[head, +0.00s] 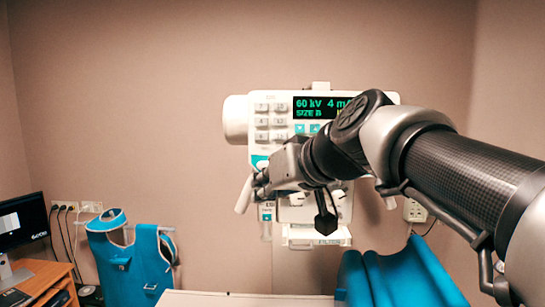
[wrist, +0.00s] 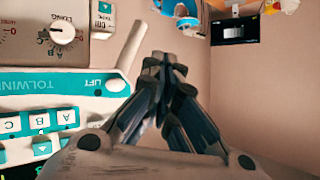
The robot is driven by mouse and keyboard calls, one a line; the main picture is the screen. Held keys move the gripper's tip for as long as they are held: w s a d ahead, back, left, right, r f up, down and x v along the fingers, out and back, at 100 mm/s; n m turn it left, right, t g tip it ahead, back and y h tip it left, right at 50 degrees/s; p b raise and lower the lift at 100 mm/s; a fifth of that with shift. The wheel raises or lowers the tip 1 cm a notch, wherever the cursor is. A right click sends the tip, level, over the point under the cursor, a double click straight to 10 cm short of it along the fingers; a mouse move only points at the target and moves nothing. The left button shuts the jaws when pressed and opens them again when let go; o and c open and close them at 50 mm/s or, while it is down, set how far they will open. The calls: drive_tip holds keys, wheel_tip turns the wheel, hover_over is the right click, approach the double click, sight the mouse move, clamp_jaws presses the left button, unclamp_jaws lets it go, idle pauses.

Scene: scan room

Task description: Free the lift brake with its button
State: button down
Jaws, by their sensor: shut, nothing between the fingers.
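The white scanner unit with its keypad panel (head: 272,122) stands against the back wall in the head view. In the head view my gripper (head: 260,184) is at the unit's lower left, and my arm hides much of the panel.
A dial (wrist: 62,32) and lettered buttons (wrist: 40,122) are near the LIFT label. A blue apron (head: 135,265) hangs at left beside a desk with a monitor (head: 22,220). A blue padded thing (head: 395,280) is at lower right. A pale tabletop (head: 240,300) is in front.

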sight(264, 165)
drive_tip(key=shift+s, duration=0.1)
drive_tip(key=w+p, duration=0.3)
drive_tip(key=w, duration=0.6)
drive_tip(key=shift+d, duration=0.15)
idle(1.6)
drive_tip(key=shift+w, duration=0.4)
drive_tip(key=shift+w, duration=0.35)
idle(0.5)
drive_tip(key=shift+s, duration=0.1)
drive_tip(key=shift+s+b, duration=0.3)
drive_tip(key=shift+s, duration=0.45)
